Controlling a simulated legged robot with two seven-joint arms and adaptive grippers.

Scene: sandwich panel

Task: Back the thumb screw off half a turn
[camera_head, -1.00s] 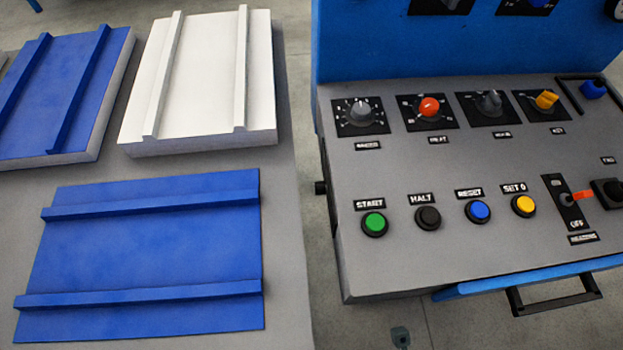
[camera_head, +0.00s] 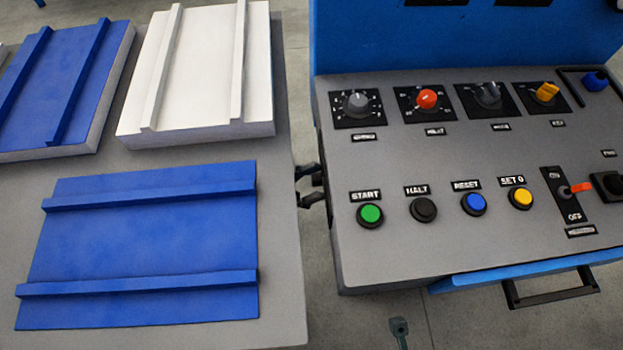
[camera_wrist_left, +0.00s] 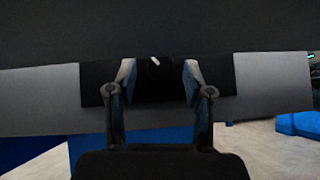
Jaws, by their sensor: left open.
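In the left wrist view, a black part with a short white mark (camera_wrist_left: 155,62), which looks like the thumb screw, sits on a black plate (camera_wrist_left: 95,86) on a grey panel. My left gripper (camera_wrist_left: 158,76) is open, with one finger on each side of this part. Whether the fingers touch it cannot be told. In the head view my left gripper (camera_head: 311,183) shows small and dark in the gap at the console's left side. The thumb screw cannot be made out there.
The grey console (camera_head: 390,245) carries several dials, coloured buttons and a red-tipped switch (camera_head: 580,187). A grey table (camera_head: 285,285) with blue panels (camera_head: 140,240) and a white panel (camera_head: 205,75) stands left. A narrow gap separates table and console.

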